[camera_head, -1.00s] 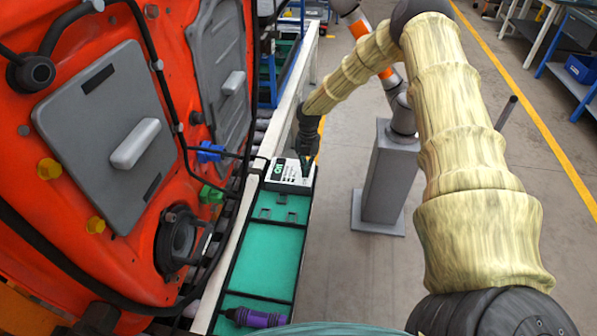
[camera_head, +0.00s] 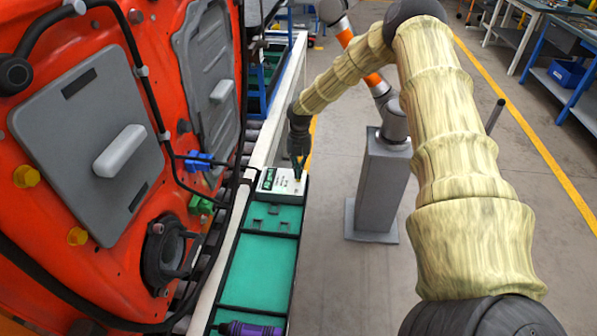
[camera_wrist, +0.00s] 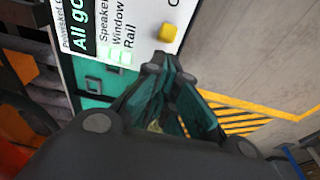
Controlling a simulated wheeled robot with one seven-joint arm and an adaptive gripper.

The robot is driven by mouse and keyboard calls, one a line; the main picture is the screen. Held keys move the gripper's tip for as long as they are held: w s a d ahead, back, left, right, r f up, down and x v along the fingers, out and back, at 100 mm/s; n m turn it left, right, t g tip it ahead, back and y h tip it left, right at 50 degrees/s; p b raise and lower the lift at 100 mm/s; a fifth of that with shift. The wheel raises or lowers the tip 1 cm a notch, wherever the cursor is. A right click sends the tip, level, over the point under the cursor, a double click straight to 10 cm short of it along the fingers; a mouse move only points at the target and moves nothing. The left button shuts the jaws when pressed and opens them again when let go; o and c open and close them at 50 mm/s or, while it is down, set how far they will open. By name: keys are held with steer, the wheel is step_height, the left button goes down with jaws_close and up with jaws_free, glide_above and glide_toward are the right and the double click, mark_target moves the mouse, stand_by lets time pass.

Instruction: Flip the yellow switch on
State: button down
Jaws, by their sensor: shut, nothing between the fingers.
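The yellow switch (camera_wrist: 168,32) is a small block on the right part of a white panel (camera_wrist: 125,25) in the wrist view. In the head view the panel (camera_head: 272,183) sits at the far end of the teal tray, and the gripper hides most of the switch. My gripper (camera_wrist: 158,62) is shut and empty. Its fingertips are just below the switch in the wrist view; I cannot tell whether they touch it. In the head view my gripper (camera_head: 299,175) points down at the panel's right part.
An orange door (camera_head: 80,200) with grey panels and black cables stands close on the left. The teal tray (camera_head: 262,265) holds a purple tool (camera_head: 250,329) at its near end. A grey pedestal (camera_head: 381,185) stands to the right. Open floor lies beyond.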

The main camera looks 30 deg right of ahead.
steer(key=shift+a+r, duration=0.1)
steer(key=shift+r, duration=0.15)
steer(key=shift+s+a+r, duration=0.15)
step_height(320, 180, up, 8)
steer(key=w+d+b, duration=0.2)
steer(key=shift+w+d+r, duration=0.25)
steer(key=shift+w+d, duration=0.1)
steer(key=shift+w, duration=0.05)
stand_by(0.5)
stand_by(0.4)
